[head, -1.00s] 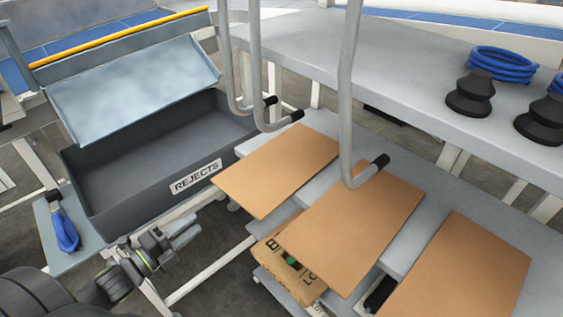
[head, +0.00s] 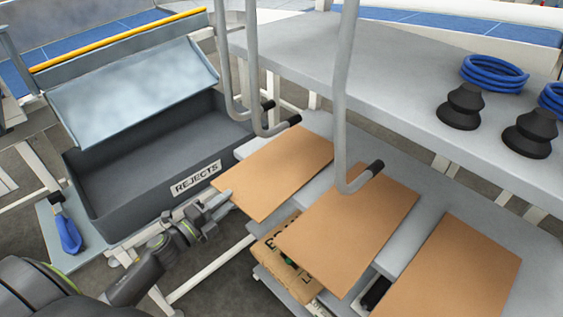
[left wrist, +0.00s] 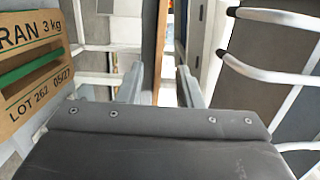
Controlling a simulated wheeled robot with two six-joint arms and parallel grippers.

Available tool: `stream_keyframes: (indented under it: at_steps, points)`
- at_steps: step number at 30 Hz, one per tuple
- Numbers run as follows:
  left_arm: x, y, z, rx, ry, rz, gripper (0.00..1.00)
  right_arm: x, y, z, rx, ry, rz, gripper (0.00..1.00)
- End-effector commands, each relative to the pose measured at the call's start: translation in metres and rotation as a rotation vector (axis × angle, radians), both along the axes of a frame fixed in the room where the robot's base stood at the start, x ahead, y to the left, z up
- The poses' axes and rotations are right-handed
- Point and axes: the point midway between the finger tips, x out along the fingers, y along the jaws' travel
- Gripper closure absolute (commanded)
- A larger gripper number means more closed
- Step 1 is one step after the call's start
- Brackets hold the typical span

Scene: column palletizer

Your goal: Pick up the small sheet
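Three flat brown sheets lie on a grey ledge in the head view: a left one (head: 278,178), a middle one (head: 350,228) and a right one (head: 450,275). The left one looks the smallest. My left gripper (head: 222,202) is at the left sheet's near left corner. In the left wrist view its two fingers (left wrist: 162,88) stand apart, with a thin brown sheet edge (left wrist: 161,45) seen between them. I cannot tell how deep the edge sits between the fingers; it is not clamped. My right gripper is not in view.
Bent grey tubes with black tips (head: 375,168) hang over the sheets. A printed carton (head: 275,250) is below them. A dark REJECTS bin (head: 135,190) stands left. A grey upper shelf (head: 370,75) holds black bellows cups (head: 462,108) and blue hose coils (head: 494,74).

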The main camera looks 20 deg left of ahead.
Motion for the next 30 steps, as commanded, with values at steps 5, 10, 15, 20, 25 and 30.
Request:
stream_keyframes:
  at_steps: [5, 10, 15, 20, 25, 30]
  points:
    - [0.014, -0.002, 0.002, 0.000, 0.000, 0.001, 0.67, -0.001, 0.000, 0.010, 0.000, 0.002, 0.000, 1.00]
    - [0.036, -0.007, 0.001, 0.000, -0.001, 0.001, 0.67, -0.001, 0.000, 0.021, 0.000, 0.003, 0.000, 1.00]
    - [0.049, -0.011, -0.001, 0.001, 0.001, 0.001, 0.67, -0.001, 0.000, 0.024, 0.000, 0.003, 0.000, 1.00]
    - [0.051, -0.012, -0.003, 0.001, 0.001, 0.000, 0.67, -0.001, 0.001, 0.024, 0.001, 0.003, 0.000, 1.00]
    - [0.051, -0.011, -0.003, 0.001, 0.001, 0.000, 0.75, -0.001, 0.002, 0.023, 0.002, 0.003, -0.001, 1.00]
    - [0.051, -0.011, -0.003, 0.001, 0.001, 0.000, 0.97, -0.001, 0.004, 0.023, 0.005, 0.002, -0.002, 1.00]
